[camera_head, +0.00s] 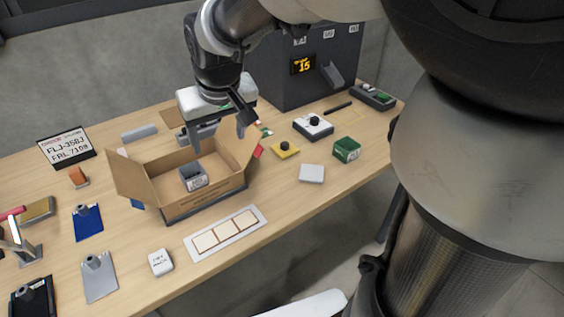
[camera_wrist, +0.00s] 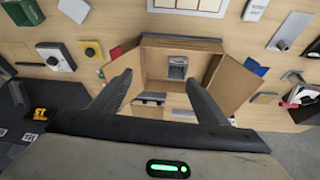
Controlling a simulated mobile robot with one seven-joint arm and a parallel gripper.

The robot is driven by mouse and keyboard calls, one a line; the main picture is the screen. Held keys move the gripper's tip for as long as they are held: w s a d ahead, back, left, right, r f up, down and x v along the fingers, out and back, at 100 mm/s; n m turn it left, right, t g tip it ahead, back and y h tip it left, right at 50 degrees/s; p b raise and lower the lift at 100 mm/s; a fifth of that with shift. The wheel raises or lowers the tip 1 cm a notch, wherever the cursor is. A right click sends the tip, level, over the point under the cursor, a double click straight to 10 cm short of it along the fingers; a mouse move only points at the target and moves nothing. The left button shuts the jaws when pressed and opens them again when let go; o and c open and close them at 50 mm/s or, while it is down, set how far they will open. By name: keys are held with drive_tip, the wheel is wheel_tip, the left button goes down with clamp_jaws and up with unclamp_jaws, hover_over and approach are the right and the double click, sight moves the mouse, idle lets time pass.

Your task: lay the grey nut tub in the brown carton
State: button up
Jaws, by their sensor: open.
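The grey nut tub (camera_head: 193,177) lies inside the open brown carton (camera_head: 207,206), on its floor. A pale label shows on the tub's side. In the wrist view the tub (camera_wrist: 177,68) sits inside the carton (camera_wrist: 182,43), beyond my fingertips. My gripper (camera_head: 222,137) is above the carton's back side, with its fingers apart and nothing between them. It also shows open in the wrist view (camera_wrist: 165,88), apart from the tub. The carton's flaps are spread outward.
A dark machine (camera_head: 305,70) with a lit display stands behind. A green box (camera_head: 346,149), a yellow button block (camera_head: 285,150) and a white knob box (camera_head: 313,126) lie to the right. A white card strip (camera_head: 227,233) lies in front. Blue and grey clipboards are at left.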

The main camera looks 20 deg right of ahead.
drive_tip(key=s+d+r+m, duration=0.1)
drive_tip(key=s+d, duration=0.3)
drive_tip(key=s, duration=0.5)
drive_tip(key=s+d+r+m, duration=0.1)
drive_tip(key=s+d, duration=0.3)
drive_tip(key=s, duration=0.6)
drive_tip(key=shift+s+d+r+t+h, duration=0.2)
drive_tip(key=shift+d+r+t+h, duration=0.15)
drive_tip(key=shift+r, duration=0.35)
